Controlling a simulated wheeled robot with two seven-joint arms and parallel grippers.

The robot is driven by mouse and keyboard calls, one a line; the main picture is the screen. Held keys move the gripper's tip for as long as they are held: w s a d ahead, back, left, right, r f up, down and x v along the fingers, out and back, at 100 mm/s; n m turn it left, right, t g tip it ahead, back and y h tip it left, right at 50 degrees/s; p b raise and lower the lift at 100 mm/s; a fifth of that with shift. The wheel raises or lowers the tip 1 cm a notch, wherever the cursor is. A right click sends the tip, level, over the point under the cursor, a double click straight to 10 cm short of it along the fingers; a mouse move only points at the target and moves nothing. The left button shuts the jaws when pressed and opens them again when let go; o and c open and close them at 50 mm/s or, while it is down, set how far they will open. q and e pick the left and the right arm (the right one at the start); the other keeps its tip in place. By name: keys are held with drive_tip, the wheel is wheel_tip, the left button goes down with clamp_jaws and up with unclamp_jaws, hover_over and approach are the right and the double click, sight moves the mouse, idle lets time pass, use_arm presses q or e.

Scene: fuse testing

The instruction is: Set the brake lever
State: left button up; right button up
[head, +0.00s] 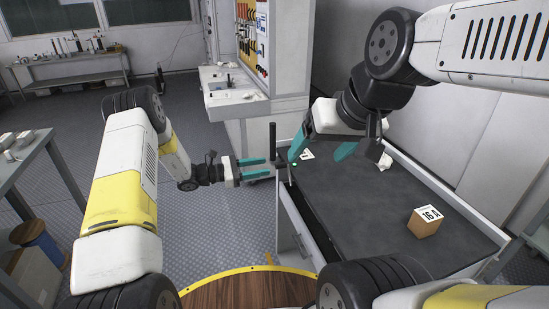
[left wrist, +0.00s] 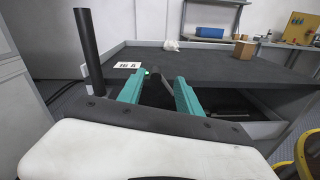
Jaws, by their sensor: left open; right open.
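A black upright bar (head: 272,142), which looks like the lever, stands at the left edge of the dark-topped cart (head: 360,210). A black upright bar (left wrist: 88,50) also shows left of the fingers in the left wrist view. My left gripper (head: 269,168) is open, its teal fingers pointing right at the cart's edge, close to the bar's lower part. In the left wrist view the gripper (left wrist: 161,76) has a dark rod and a small green light between or behind its fingers; contact cannot be told. My right gripper (head: 323,150) is open above the cart's far left part.
A cardboard box (head: 426,222) with a white label sits on the cart top. A white label (head: 307,154) and a small white item (head: 385,160) lie towards its far end. A white cabinet with a panel (head: 262,40) stands behind. Most of the cart top is clear.

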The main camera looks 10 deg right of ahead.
sight(280, 166)
use_arm(q)
drive_tip(key=shift+n+t, duration=0.3)
drive_tip(key=shift+n, duration=0.1)
drive_tip(key=d, duration=0.2)
drive_tip(key=w+d+f, duration=0.1)
drive_tip(key=d, duration=0.2)
drive_tip(key=w+d, duration=0.1)
drive_tip(key=d, duration=0.1)
drive_tip(key=shift+d+f, duration=0.3)
clamp_jaws()
